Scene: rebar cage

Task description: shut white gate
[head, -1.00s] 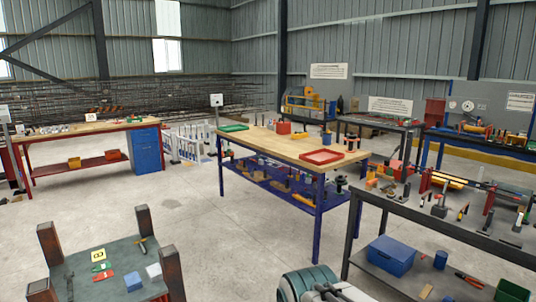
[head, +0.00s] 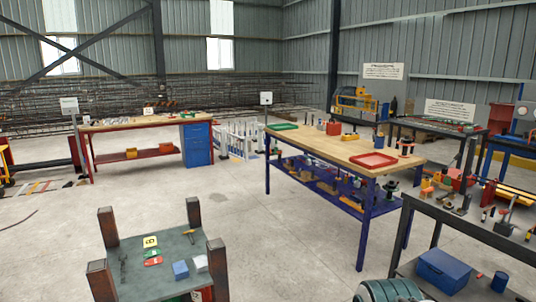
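A low white fence-like structure with upright bars (head: 238,138) stands on the floor in the middle distance, between the blue drawer cabinet and the wood-topped blue table. It is the only white gate-like thing in view. It is small at this distance, and I cannot tell which part swings or whether it is open. The blue table's left end stands close to its right side in the picture. My gripper is not in view.
A red-legged bench (head: 135,123) with a blue cabinet (head: 197,144) stands left of it. The blue table (head: 340,146) is at right. A low grey stand with posts (head: 135,262) and a green rounded thing (head: 388,291) are near. Open concrete floor (head: 235,205) lies between.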

